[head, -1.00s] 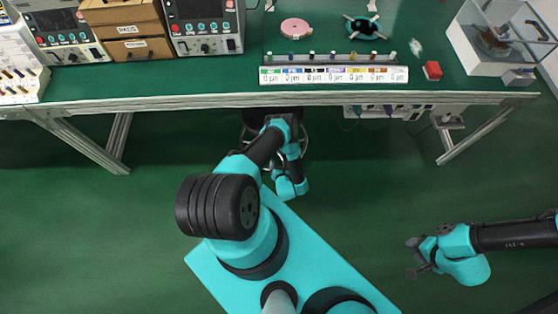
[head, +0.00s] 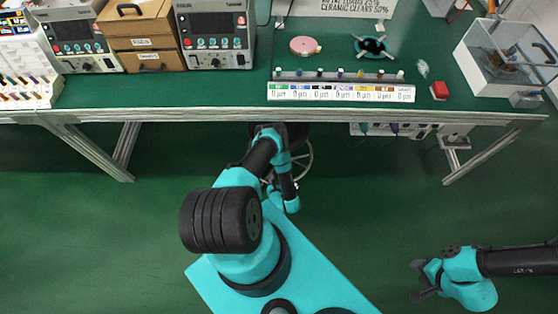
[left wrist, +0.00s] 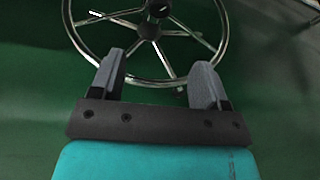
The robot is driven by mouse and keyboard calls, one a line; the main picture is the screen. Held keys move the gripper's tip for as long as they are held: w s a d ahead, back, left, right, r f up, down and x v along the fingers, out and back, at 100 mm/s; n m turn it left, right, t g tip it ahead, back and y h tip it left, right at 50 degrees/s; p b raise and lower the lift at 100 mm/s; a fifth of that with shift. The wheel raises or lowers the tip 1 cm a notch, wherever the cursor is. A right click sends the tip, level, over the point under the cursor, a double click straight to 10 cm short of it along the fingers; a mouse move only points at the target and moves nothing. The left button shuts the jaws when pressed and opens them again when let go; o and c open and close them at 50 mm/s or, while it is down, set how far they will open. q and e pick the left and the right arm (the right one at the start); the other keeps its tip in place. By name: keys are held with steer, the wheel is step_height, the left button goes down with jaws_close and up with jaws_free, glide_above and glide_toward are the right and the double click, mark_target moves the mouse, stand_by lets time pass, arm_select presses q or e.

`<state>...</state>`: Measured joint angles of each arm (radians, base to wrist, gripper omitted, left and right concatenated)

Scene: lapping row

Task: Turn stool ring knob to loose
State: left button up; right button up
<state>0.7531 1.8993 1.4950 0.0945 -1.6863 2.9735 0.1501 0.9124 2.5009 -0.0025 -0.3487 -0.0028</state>
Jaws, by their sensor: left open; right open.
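The stool shows in the left wrist view as a chrome ring (left wrist: 83,42) with thin spokes meeting at a dark hub (left wrist: 148,32). A dark, rounded part (left wrist: 158,9) sits at the top edge above the hub; I cannot tell whether it is the knob. A small dark part (left wrist: 181,90) lies at the ring's near rim. My left gripper (left wrist: 159,60) is open, its two fingers apart over the ring's near side, with nothing between them. In the head view the stool's ring (head: 308,160) is mostly hidden by my left arm and the bench. My right gripper (head: 414,281) is open and empty over the floor.
The green bench (head: 230,92) spans the back, its front rail (head: 220,115) above the stool. Bench legs (head: 125,150) stand left and right. A power strip (head: 410,130) hangs below at right. Bottles on a labelled rack (head: 340,92) line the edge. The green floor (head: 90,230) is open.

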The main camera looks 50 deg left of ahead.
stand_by(0.3)
arm_select(q)
steer(key=x, duration=1.7)
steer(key=shift+w+a, duration=0.15)
steer(key=shift+w, duration=0.05)
steer(key=shift+c, duration=0.3)
steer(key=c, duration=0.9)
steer(key=shift+o, duration=0.2)
